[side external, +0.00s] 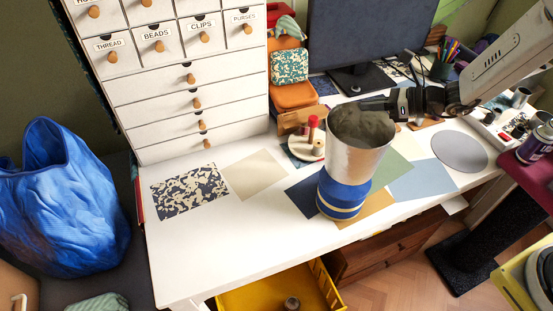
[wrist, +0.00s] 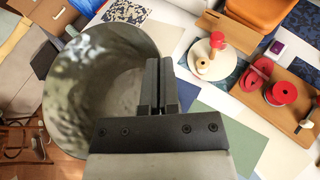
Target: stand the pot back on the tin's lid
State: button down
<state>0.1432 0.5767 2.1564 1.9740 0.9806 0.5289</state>
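The pot (side external: 357,157) is a silvery metal vessel with a wide open mouth and a grey inside. It is in the middle of the side view, and its mouth fills the left of the wrist view (wrist: 75,95). My gripper (side external: 388,104) is at the right side of its rim. In the wrist view the fingers (wrist: 160,85) are close together, pinching the rim. The blue tin (side external: 342,197) with pale bands shows directly below the pot. The pot's base hides the tin's lid, so I cannot tell whether they touch.
Flat coloured sheets (side external: 412,185) and a patterned sheet (side external: 190,190) lie on the white table. A round stand with a red-topped spool (side external: 312,135) is close behind the pot. A drawer cabinet (side external: 200,85) stands back left. The table's front left (side external: 230,240) is clear.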

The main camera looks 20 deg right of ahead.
jog(key=shift+f, duration=1.6)
jog(key=c, duration=0.9)
grip_release()
jog(key=shift+o, duration=0.2)
jog(key=shift+r, duration=0.45)
send_near(368, 115)
jog(key=shift+s+d+r, duration=0.55)
jog(key=shift+d+r, duration=0.25)
